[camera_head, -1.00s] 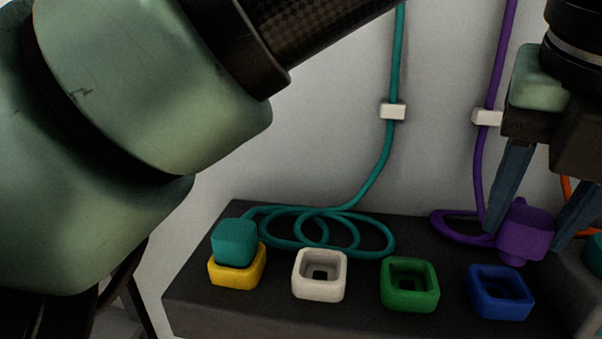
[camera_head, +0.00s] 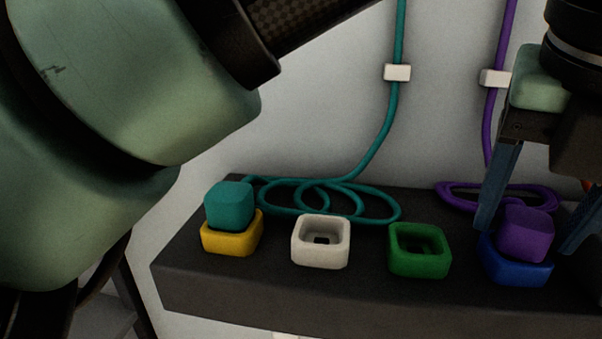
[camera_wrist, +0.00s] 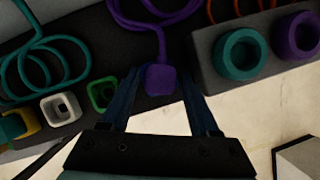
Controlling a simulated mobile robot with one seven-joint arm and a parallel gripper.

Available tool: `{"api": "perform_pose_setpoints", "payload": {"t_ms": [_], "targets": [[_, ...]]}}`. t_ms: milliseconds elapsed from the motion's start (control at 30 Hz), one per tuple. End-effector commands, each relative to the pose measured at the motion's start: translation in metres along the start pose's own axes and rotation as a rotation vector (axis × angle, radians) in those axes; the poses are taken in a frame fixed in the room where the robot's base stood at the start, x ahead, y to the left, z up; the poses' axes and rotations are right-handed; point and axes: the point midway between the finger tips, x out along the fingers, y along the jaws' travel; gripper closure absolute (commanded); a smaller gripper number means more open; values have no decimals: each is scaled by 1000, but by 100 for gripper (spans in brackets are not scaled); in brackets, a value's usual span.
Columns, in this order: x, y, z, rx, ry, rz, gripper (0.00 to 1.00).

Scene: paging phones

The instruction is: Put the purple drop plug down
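The purple drop plug (camera_head: 525,233) sits in the blue socket (camera_head: 519,272) at the right end of the row, roughly upright. Its purple cord lies coiled behind it. My gripper (camera_head: 526,238) is around the plug from above, with one finger on each side and a gap between each finger and the plug. In the wrist view, the plug (camera_wrist: 160,79) stands between the spread fingers (camera_wrist: 160,88), touching neither as far as I can see. The plug hides most of the blue socket there.
A teal plug (camera_head: 229,205) sits in the yellow socket (camera_head: 231,240). The white socket (camera_head: 320,254) and green socket (camera_head: 419,264) are empty. A teal cord (camera_head: 372,150) lies coiled behind them. In the wrist view, teal (camera_wrist: 241,56) and purple (camera_wrist: 297,36) rings stand on a grey block.

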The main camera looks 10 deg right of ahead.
Motion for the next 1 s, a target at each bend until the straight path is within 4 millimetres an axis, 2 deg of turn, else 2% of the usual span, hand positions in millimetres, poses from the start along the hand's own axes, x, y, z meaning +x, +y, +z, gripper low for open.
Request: {"api": "perform_pose_setpoints", "payload": {"t_ms": [333, 467, 1000], "targets": [[-1, 0, 0, 0, 0, 0, 26], [-7, 0, 3, 0, -2, 3, 26], [-94, 0, 5, 2, 1, -1, 26]]}}
